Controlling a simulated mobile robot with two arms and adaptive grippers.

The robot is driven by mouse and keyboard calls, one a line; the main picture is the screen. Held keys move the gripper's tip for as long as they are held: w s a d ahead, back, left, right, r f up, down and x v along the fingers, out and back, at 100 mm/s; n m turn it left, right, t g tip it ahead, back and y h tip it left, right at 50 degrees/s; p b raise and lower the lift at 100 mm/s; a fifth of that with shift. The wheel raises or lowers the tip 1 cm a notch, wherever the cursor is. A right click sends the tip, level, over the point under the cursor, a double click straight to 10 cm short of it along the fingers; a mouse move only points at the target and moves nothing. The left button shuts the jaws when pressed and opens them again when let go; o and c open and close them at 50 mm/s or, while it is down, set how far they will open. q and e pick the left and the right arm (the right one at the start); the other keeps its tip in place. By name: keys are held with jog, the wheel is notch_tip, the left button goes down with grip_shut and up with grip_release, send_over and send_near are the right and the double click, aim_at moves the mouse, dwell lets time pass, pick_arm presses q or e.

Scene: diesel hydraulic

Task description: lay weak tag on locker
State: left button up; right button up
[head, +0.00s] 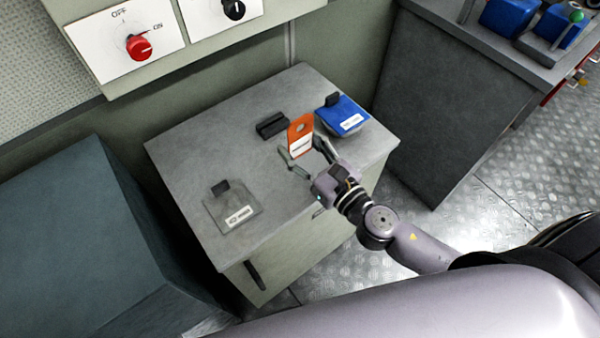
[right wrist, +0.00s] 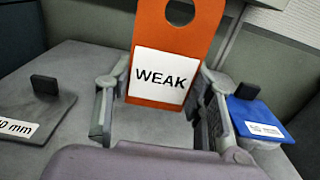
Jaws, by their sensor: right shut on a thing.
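The weak tag (head: 300,135) is orange with a hole near its top and a white label. In the right wrist view the tag (right wrist: 165,70) stands upright and its label reads WEAK. My right gripper (head: 308,158) is shut on the tag's lower part, over the locker top. The locker (head: 190,150) is a low cabinet with a grey top and a dark handle on its front. I cannot tell whether the tag's lower edge touches the top. My left gripper is not in view.
On the locker top are a blue block with a label (head: 345,118), a dark block (head: 271,126) and a grey labelled plate with a black knob (head: 232,207). The middle of the top is bare. A wall panel with a red switch (head: 138,46) is behind.

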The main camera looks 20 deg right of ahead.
notch_tip(320, 180, down, 4)
jog(key=shift+r+b, duration=0.2)
jog(key=shift+b, duration=0.5)
notch_tip(320, 180, down, 4)
jog(key=b, duration=0.2)
jog(key=shift+r+b, duration=0.25)
jog(key=shift+b, duration=0.1)
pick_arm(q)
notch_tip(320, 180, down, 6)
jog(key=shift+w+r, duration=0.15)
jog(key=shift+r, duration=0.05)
pick_arm(e)
jog(key=shift+f, duration=0.35)
jog(key=shift+f+b, duration=0.15)
jog(key=shift+b, duration=0.2)
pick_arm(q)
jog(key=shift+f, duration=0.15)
pick_arm(e)
jog(key=o, duration=1)
